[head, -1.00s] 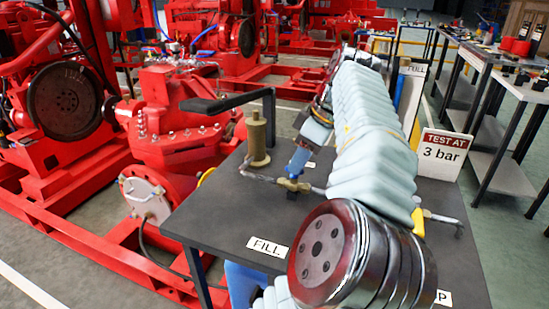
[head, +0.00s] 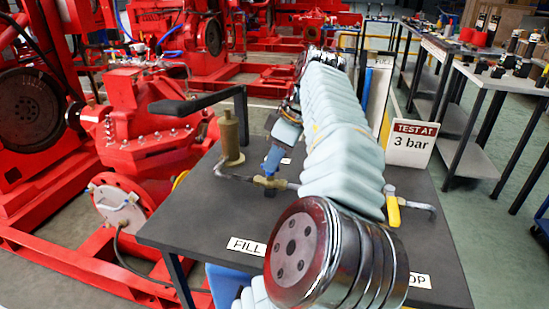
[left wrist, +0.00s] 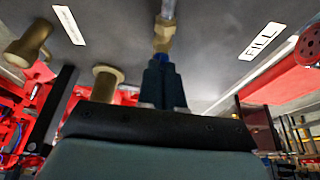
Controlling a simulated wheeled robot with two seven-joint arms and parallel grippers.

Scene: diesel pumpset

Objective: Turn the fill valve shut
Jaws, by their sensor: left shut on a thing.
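The fill valve (head: 270,182) is a brass body on a pipe above the dark table, behind the white FILL label (head: 246,246). Its blue handle (head: 271,160) stands up from the brass body. My left gripper (head: 277,145) reaches down to the handle from above and is shut on it. In the left wrist view the blue handle (left wrist: 163,80) sits between the jaws, with the brass valve body just beyond it. My left arm hides part of the pipe and table. My right gripper is not in view.
A brass cylinder (head: 231,138) and a black bracket (head: 205,103) stand left of the valve. A yellow-handled valve (head: 393,207) is to the right, with a "TEST AT 3 bar" sign (head: 412,143) behind. A red pump (head: 140,135) stands left of the table.

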